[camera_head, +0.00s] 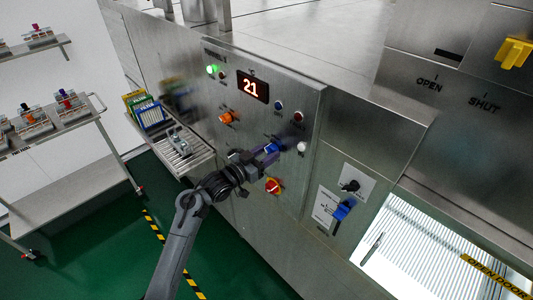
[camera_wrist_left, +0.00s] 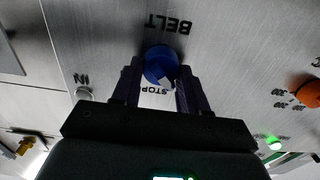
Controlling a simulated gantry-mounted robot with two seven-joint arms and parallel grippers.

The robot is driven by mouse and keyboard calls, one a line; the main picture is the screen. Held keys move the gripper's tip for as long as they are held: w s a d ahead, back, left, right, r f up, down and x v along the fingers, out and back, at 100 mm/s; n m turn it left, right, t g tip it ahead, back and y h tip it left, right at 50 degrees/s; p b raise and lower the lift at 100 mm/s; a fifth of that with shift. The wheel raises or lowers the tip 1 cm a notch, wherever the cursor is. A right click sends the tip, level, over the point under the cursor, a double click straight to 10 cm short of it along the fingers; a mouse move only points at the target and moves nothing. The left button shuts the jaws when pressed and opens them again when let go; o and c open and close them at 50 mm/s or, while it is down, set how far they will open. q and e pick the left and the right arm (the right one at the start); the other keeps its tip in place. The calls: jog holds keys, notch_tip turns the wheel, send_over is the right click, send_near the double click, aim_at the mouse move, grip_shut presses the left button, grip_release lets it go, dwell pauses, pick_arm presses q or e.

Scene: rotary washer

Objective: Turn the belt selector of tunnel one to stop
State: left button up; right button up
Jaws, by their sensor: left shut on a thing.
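A steel control panel fills the middle of the head view, with a blue selector knob (camera_head: 271,148) on it. My left gripper (camera_head: 262,151) reaches this knob from the lower left. In the left wrist view, the blue knob (camera_wrist_left: 159,62) sits between the two dark fingers of my left gripper (camera_wrist_left: 156,92), which is shut on it. The word BELT shows upside down above the knob. A STOP label (camera_wrist_left: 157,92) lies below the knob, partly hidden. The knob's white mark points down and slightly right in that view, near the STOP label. My right gripper is not in view.
A red display (camera_head: 252,87) reads 21. A blue handle (camera_head: 343,209) is lower right.

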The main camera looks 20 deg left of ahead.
pick_arm(q)
jog(key=shift+m, duration=0.3)
jog(key=m+b, duration=0.2)
jog(key=m, duration=0.2)
jog(key=shift+f, duration=0.15)
jog(key=m+b, duration=0.1)
jog(key=m, duration=0.2)
jog(key=shift+d+b, duration=0.1)
jog(key=shift+b, duration=0.2)
jog(key=shift+m, duration=0.6)
jog(key=o, duration=1)
jog(key=shift+s, duration=0.15)
